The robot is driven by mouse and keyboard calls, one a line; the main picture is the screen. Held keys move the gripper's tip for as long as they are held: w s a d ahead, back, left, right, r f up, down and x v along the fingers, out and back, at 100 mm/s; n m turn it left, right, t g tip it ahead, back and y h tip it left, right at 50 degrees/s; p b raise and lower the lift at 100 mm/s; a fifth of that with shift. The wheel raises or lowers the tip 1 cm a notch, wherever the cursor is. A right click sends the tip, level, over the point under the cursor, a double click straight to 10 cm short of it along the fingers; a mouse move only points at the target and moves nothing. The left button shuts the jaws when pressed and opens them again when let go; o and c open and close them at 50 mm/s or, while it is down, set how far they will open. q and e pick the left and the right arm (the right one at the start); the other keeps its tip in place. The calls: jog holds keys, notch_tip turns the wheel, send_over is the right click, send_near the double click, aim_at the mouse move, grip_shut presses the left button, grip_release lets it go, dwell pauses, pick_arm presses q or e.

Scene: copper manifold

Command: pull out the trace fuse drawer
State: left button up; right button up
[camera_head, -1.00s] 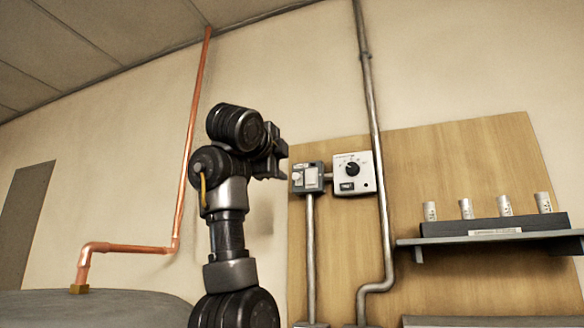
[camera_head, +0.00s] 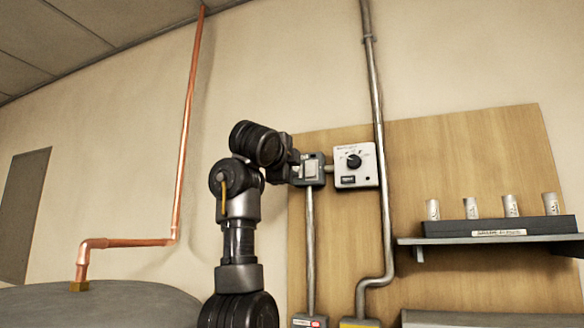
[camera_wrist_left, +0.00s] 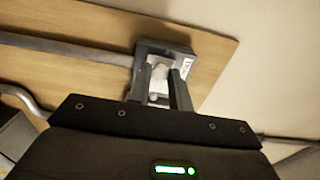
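A small grey fuse box (camera_head: 312,168) with a pale front is mounted on the wooden board, left of a white dial box. It also shows in the left wrist view (camera_wrist_left: 184,62). The white fuse drawer (camera_wrist_left: 158,80) with its knob shows at the front of the box in the left wrist view. My left gripper (camera_wrist_left: 160,92) is right at the box, with its two dark fingers apart on either side of the white drawer front. Whether the fingers touch it cannot be told. In the head view my wrist partly hides the box's left side. My right gripper is not in view.
The white dial box (camera_head: 356,166) sits close right of the fuse box. A grey conduit (camera_head: 375,130) runs down past it. A shelf (camera_head: 490,240) with several white cylinders is at the right. A copper pipe (camera_head: 187,130) runs up the wall at left.

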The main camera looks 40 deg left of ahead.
aim_at(295, 169)
pick_arm(q)
grip_shut()
jog(key=b+v, duration=0.2)
jog(key=shift+s+d+f+b, duration=0.15)
jog(key=shift+s+d+b, duration=0.05)
jog(key=shift+s+b, duration=0.2)
jog(key=shift+o, duration=2.2)
grip_release()
jog(key=shift+s, duration=0.15)
jog(key=shift+o, duration=0.5)
jog(key=shift+s, duration=0.1)
